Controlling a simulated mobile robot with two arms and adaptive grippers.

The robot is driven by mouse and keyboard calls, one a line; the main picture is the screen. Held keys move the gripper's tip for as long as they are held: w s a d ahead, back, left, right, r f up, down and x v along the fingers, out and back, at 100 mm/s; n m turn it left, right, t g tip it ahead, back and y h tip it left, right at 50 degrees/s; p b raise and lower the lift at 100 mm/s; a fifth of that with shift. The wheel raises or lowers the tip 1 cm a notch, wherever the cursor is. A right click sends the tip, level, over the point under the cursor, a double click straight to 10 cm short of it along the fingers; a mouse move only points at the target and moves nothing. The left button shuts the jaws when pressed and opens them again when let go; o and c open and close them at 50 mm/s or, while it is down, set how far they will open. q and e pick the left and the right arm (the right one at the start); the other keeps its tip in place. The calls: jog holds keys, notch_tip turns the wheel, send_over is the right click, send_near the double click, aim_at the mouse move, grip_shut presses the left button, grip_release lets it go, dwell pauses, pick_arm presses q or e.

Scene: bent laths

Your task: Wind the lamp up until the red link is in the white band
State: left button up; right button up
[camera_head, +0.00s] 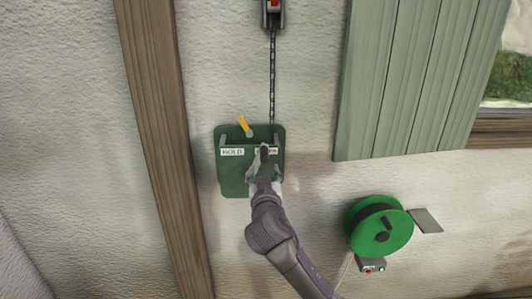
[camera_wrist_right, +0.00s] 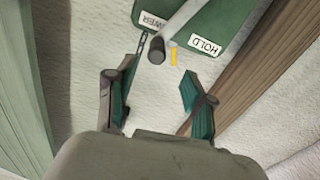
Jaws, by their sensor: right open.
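A green wall plate (camera_head: 229,180) carries labels HOLD (camera_head: 232,152) and LOWER, the latter partly covered by my right gripper (camera_head: 264,168). In the right wrist view the gripper (camera_wrist_right: 157,90) is open, with a dark round lever knob (camera_wrist_right: 157,50) just beyond its fingertips, apart from them and near the LOWER label (camera_wrist_right: 152,20). A yellow piece (camera_head: 244,125) sits at the plate's top. A dark chain (camera_head: 272,80) runs up to a grey housing (camera_head: 281,20) showing red at the top edge. I cannot tell a white band there. The lamp and my left gripper are not in view.
A green winding drum (camera_head: 397,228) with a dark knob (camera_head: 381,237) is on the wall at right, above a small box (camera_head: 372,266) with red and green lights. A wooden post (camera_head: 155,120) stands left of the plate, a green shutter (camera_head: 405,80) at upper right.

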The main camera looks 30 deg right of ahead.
aim_at(264, 154)
jog(key=p+x, duration=0.1)
jog(key=x, duration=0.3)
jog(key=shift+d+r, duration=0.15)
jog(key=shift+r, duration=0.05)
jog(key=p+x, duration=0.2)
jog(key=x, duration=0.3)
jog(key=shift+w+d+f, duration=0.15)
jog(key=shift+w+d, duration=0.05)
jog(key=shift+d, duration=0.05)
jog(key=shift+w+d, duration=0.15)
jog(key=shift+w, duration=0.05)
jog(key=shift+w+d, duration=0.1)
jog(key=shift+w, duration=0.05)
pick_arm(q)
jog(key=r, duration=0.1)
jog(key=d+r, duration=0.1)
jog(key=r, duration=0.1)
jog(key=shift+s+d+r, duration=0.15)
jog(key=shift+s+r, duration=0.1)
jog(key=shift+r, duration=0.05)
pick_arm(e)
jog(key=shift+f, duration=0.1)
grip_shut()
